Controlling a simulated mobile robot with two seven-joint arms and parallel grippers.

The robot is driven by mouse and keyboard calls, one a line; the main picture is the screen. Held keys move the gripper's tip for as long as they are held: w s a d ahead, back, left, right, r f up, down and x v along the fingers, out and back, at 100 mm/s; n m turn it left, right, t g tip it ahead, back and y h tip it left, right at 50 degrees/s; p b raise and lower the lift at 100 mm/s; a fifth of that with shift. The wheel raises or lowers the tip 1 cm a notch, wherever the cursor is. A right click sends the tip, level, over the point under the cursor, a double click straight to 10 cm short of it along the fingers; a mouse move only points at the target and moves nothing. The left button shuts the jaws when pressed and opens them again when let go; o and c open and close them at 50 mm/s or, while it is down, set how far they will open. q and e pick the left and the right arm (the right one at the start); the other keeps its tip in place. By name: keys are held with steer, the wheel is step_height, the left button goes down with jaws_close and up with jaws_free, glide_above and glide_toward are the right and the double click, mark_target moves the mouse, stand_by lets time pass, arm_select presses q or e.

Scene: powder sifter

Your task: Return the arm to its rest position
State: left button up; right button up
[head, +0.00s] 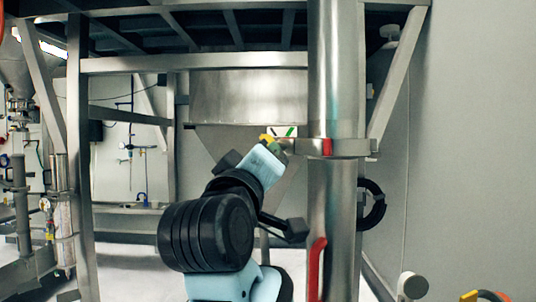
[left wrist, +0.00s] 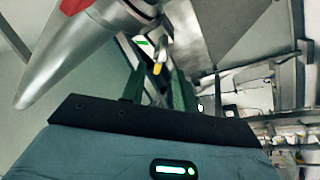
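My left arm rises from the bottom middle of the head view, light blue and black. Its gripper (head: 278,148) is close to the left side of a thick steel pipe (head: 334,90), beside a clamp bracket (head: 350,148) with a red band. In the left wrist view the two dark green fingers (left wrist: 158,88) stand apart, with a small yellow part (left wrist: 157,68) showing in the gap beyond them. I see nothing held. Whether the fingers touch the yellow part I cannot tell. My right gripper is not in view.
A steel frame (head: 190,62) and a hopper (head: 245,95) stand behind the arm. A red handle (head: 316,265) is low on the pipe. A black ring (head: 372,205) hangs right of it. Piping (head: 60,205) stands at left. Pale floor (head: 125,262) lies open left of the arm.

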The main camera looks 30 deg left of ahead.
arm_select(q)
steer(key=shift+s+d+f, duration=0.1)
steer(key=shift+s, duration=0.2)
stand_by(0.4)
step_height(320, 180, down, 34)
steer(key=w+d+m+g+h, duration=0.2)
steer(key=w+m+g+h, duration=0.15)
steer(key=m+g, duration=0.4)
steer(key=s+d+f+m+g+h, duration=0.1)
steer(key=s+f+m+g, duration=0.15)
steer(key=s+f, duration=0.6)
steer(key=s+f+m+g+h, duration=0.1)
steer(key=s+f+m+g, duration=0.3)
steer(key=f, duration=0.8)
steer(key=s+d+f+g, duration=0.1)
steer(key=s+f+g, duration=0.1)
steer(key=s+f, duration=0.5)
steer(key=s+d+f+g, duration=0.1)
steer(key=s+f+g, duration=0.15)
steer(key=s, duration=0.85)
steer(key=w+d+f+t+h, duration=0.2)
steer(key=w+f+t, duration=0.4)
steer(key=f+t, duration=0.2)
steer(key=shift+w+f+m, duration=0.2)
steer(key=shift+f+m, duration=0.2)
steer(key=shift+f, duration=0.65)
